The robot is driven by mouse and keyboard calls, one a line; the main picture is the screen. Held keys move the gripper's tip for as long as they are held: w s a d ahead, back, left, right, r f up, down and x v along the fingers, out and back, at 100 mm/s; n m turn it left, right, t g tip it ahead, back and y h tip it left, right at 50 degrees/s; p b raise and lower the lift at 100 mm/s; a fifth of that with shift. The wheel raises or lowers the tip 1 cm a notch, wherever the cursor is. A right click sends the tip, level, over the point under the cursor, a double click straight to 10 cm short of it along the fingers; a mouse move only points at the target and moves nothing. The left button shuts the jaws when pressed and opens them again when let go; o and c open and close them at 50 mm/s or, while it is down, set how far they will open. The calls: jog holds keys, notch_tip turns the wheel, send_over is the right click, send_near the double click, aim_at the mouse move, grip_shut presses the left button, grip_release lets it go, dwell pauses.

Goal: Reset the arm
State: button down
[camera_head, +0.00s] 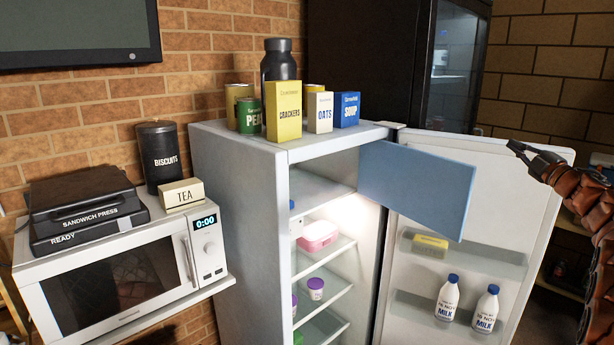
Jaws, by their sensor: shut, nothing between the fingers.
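My gripper (522,151) is at the right of the head view, at the end of my brown arm, which comes in from the right edge. Its dark fingers are shut and hold nothing. It is in front of the upper part of the open fridge door (530,212); I cannot tell whether it touches the door. The white fridge (238,190) stands open in the middle, its lit shelves showing. A blue inner flap (415,188) stands swung out at the upper compartment.
Boxes, cans and a dark bottle (279,62) stand on the fridge top. Milk bottles (447,298) sit in the door rack. A microwave (125,280) carries a sandwich press (85,205), a tea box (182,195) and a biscuit tin (160,157) at left. A dark cabinet (365,60) stands behind.

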jog(key=s+a+r+m+g+h, duration=0.1)
jog(key=a+r+m+g+h, duration=0.2)
jog(key=m+h, duration=0.95)
jog(key=s+a+f+m+g+y+b, duration=0.1)
jog(key=s+a+f+m+g, duration=0.3)
jog(key=s+a+f, duration=0.8)
jog(key=s+a+f+m+g+y, duration=0.25)
jog(key=s+a+f+g, duration=0.45)
jog(key=s+f, duration=0.45)
jog(key=s+a+f+g+y, duration=0.1)
jog(key=s+a+f+g, duration=0.1)
jog(key=s+a, duration=0.4)
jog(key=s+a+f+g+y, duration=0.1)
jog(key=s+a+f+g, duration=0.2)
jog(key=s, duration=1.3)
jog(key=s+a+f+g+y, duration=0.1)
jog(key=s+a+f+g, duration=0.2)
jog(key=s, duration=0.9)
jog(key=a+f, duration=0.3)
jog(key=a, duration=0.2)
jog(key=shift+a+n+y, duration=0.3)
jog(key=shift+a, duration=0.1)
jog(key=shift+s+d, duration=0.1)
jog(key=shift+d, duration=0.05)
